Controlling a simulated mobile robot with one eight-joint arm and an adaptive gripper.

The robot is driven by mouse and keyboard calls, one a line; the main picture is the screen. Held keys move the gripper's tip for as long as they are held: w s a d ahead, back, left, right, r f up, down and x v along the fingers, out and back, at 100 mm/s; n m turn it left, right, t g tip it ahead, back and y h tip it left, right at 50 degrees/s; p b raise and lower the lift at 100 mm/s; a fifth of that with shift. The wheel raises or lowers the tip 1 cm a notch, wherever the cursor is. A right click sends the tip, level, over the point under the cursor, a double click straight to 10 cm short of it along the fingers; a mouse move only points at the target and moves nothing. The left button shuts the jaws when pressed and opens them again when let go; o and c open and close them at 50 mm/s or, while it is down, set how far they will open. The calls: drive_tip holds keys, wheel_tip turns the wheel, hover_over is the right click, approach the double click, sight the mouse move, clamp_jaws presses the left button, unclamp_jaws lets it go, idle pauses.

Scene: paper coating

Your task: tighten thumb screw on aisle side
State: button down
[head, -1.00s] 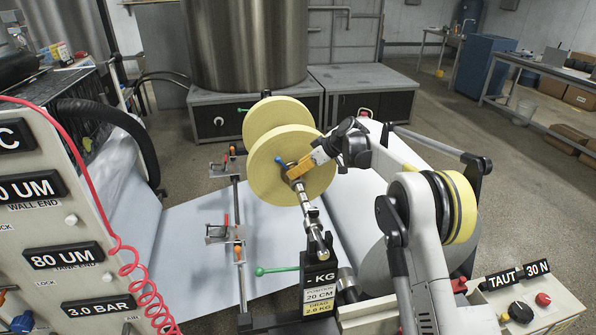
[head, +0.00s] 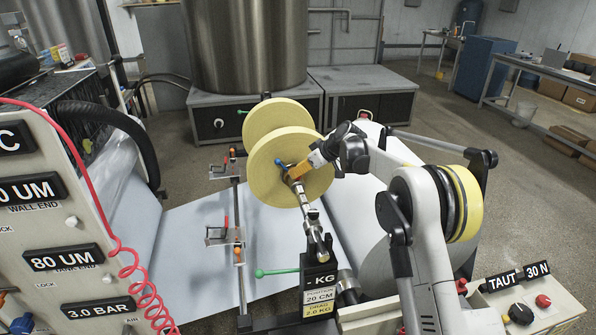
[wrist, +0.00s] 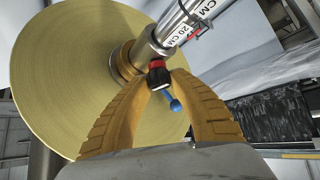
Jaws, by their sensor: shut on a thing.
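The thumb screw (wrist: 157,74), with a red and black body and a blue tip, sits on the metal shaft (wrist: 166,38) beside the collar of the near yellow roll (wrist: 60,75). My gripper (wrist: 163,80) is shut on it, with one orange finger on each side, in the wrist view. In the head view my gripper (head: 291,174) reaches from the right to the shaft in front of the yellow roll (head: 265,178). Only the screw's blue part (head: 280,163) shows clearly there; the fingers hide the rest.
A second yellow roll (head: 270,115) stands behind the near one. A black post with a "KG" label (head: 320,283) carries the shaft's near end. White web (head: 190,250) runs below. A control panel (head: 60,215) with a red coiled hose stands at the left.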

drive_tip(key=m+t+h, duration=0.1)
drive_tip(key=m, duration=0.1)
drive_tip(key=m+t+h, duration=0.1)
drive_tip(key=m, duration=0.1)
drive_tip(key=shift+s+a+t, duration=0.15)
drive_tip(key=shift+a+t, duration=0.05)
drive_tip(key=shift+t, duration=0.1)
drive_tip(key=m+t+h, duration=0.1)
drive_tip(key=m+h, duration=0.2)
drive_tip(key=m, duration=0.1)
drive_tip(key=shift+m+p, duration=0.35)
drive_tip(key=shift+m, duration=0.05)
drive_tip(key=m+h, duration=0.3)
drive_tip(key=m, duration=0.1)
drive_tip(key=shift+t+h+p, duration=0.35)
drive_tip(key=shift+t+h, duration=0.05)
drive_tip(key=shift+m+g+h, duration=0.4)
drive_tip(key=shift+m+h, duration=0.9)
drive_tip(key=shift+m, duration=0.5)
drive_tip(key=shift+p, duration=0.3)
drive_tip(key=c, duration=1.1)
unclamp_jaws()
drive_tip(key=shift+f, duration=0.1)
